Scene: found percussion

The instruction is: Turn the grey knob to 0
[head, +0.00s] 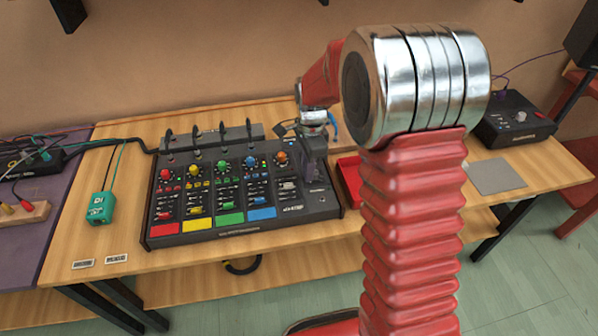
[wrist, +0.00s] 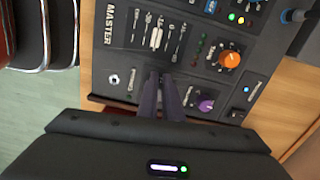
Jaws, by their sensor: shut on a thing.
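The black mixer (head: 245,190) lies on the wooden bench, with a row of coloured knobs and faders. My gripper (head: 315,170) is at the mixer's right end, pointing down at the panel. In the wrist view, the dark fingers of my gripper (wrist: 160,82) are close together on the panel, below the white-capped master fader (wrist: 156,38). They are shut on the grey knob, which they hide almost fully, so its pointer and scale cannot be read. The purple knob (wrist: 206,104) is just right of the fingers, and the orange knob (wrist: 230,58) is farther up.
A teal box (head: 101,207) stands left of the mixer. A red tray (head: 349,178) lies close to its right, partly behind my arm. A black box (head: 514,124) with a pale knob stands at the far right, near a grey pad (head: 495,176). Cables run behind the mixer.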

